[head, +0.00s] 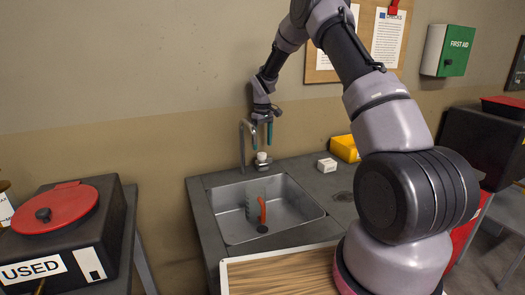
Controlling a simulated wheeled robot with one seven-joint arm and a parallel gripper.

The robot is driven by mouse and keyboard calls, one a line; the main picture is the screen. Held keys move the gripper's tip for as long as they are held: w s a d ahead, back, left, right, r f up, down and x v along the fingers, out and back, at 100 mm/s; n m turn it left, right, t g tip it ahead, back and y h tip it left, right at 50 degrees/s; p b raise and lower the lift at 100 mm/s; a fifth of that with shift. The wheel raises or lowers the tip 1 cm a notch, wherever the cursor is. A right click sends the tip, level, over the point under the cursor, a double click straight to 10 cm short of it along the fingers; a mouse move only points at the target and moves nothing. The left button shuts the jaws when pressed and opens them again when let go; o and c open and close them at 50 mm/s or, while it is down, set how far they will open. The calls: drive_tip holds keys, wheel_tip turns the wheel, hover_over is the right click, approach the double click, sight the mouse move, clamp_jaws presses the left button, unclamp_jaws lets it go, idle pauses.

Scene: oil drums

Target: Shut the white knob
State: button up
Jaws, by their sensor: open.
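The white knob (262,156) sits on top of the tap base at the back rim of the sink (222,212). The grey spout (241,145) rises just left of it. My gripper (262,140) points down directly over the knob, with its two teal-tipped fingers apart and nothing between them. The fingertips look just above the knob; I cannot tell whether they touch it. No water stream can be made out at the spout.
An orange-handled tool and a greenish brush (251,203) stand in the sink basin.

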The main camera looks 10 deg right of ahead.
wheel_tip(320, 180, up, 6)
drive_tip(key=shift+r, duration=0.2)
wheel_tip(320, 180, up, 14)
drive_tip(key=m+t, duration=0.2)
hover_over(263, 154)
drive_tip(key=s+d, duration=0.2)
drive_tip(key=s, duration=0.6)
drive_tip(key=s+d+r+m+t, duration=0.1)
drive_tip(key=s+r+m, duration=0.2)
drive_tip(key=s+r, duration=0.6)
drive_tip(key=s+d+r+m+t+y, duration=0.2)
drive_tip(key=s+m+t, duration=0.2)
drive_tip(key=s, duration=1.9)
drive_tip(key=shift+m, duration=0.4)
